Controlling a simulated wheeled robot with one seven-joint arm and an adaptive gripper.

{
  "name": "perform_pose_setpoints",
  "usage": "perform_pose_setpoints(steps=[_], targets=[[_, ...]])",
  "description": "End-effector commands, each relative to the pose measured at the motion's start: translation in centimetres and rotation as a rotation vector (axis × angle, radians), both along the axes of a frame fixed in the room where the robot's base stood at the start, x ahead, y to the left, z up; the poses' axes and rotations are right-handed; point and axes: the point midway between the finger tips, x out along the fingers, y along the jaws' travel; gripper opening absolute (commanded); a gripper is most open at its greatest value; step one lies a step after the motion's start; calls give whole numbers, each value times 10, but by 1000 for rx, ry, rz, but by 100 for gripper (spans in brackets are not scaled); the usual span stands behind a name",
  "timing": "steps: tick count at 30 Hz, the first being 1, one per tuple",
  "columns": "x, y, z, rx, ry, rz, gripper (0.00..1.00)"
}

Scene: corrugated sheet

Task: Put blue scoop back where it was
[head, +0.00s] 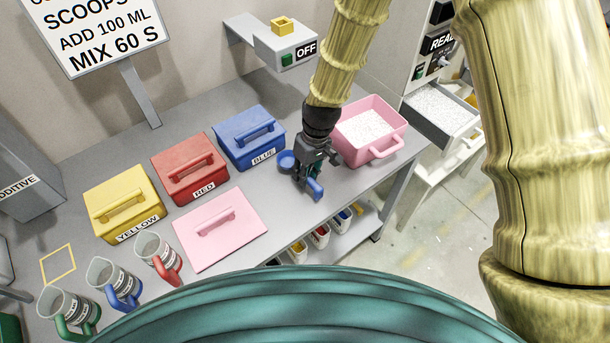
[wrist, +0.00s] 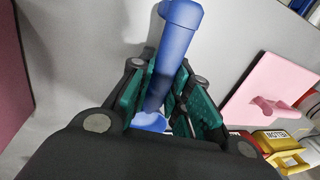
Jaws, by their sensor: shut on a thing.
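The blue scoop (head: 315,187) is in my gripper (head: 308,172), above the grey table between the blue box and the open pink bin. In the head view its round blue cup (head: 287,160) shows left of the fingers and its handle sticks out below them. In the wrist view the blue handle (wrist: 178,45) rises between the green finger pads of my gripper (wrist: 160,100). Part of the scoop's cup is hidden behind the fingers. I cannot tell whether the scoop touches the table.
The open pink bin (head: 396,146) holds white granules. Its pink lid (head: 240,240) lies on the table. Lidded yellow (head: 105,225), red (head: 170,185) and blue (head: 230,150) boxes stand at the back. Several jugs stand front left. Small containers sit on a shelf below the table.

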Motion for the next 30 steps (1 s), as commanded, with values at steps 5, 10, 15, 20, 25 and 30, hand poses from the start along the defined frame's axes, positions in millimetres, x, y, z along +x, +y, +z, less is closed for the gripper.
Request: perform_pose_setpoints(steps=[5,10,15,20,25,30], targets=[[0,0,-13,-1,1,-2,0],[0,0,-15,0,0,-2,0],[0,0,-17,0,0,-1,0],[0,0,-18,0,0,-1,30],[0,0,-18,0,0,-1,40],[0,0,-18,0,0,-1,40]])
